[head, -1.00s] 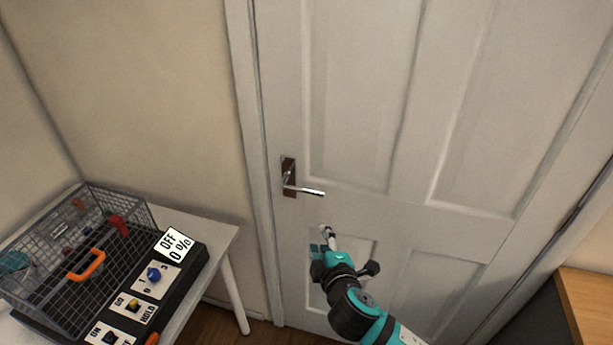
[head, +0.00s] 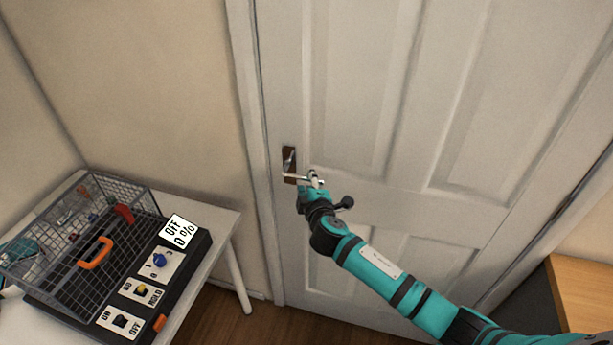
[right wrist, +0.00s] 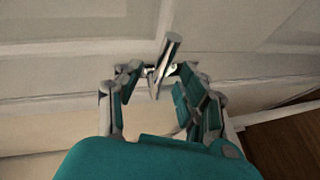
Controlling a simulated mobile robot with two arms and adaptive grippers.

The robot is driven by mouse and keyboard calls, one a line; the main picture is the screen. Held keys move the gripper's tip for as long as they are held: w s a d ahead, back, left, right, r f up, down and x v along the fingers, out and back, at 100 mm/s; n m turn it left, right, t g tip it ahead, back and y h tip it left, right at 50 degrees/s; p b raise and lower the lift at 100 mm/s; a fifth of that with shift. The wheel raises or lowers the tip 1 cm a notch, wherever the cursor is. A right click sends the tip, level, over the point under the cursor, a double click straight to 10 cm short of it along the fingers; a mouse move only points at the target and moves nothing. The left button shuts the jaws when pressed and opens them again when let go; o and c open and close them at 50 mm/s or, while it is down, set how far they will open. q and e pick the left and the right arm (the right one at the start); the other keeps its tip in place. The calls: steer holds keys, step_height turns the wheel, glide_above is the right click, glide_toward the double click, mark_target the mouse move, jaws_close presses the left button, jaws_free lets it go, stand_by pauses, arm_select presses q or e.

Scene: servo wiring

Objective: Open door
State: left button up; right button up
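The white panelled door (head: 340,90) fills the middle and right of the head view and looks closed in its frame. Its metal lever handle (head: 296,178) sits on a dark plate (head: 288,160) near the left edge. My right gripper (head: 314,181) is at the free end of the lever. In the right wrist view the lever (right wrist: 167,62) stands between the two spread fingers of my right gripper (right wrist: 158,72), with gaps showing on both sides. Whether a finger touches it, I cannot tell. My left gripper does not clearly show.
A white table (head: 219,225) at the lower left holds a wire mesh cage (head: 60,245) with an orange handle and a black control panel (head: 190,262) with switches. A wooden-topped cabinet (head: 580,300) stands at the lower right.

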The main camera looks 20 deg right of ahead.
steer(key=shift+x, duration=1.3)
steer(key=shift+c, duration=0.2)
jaws_close()
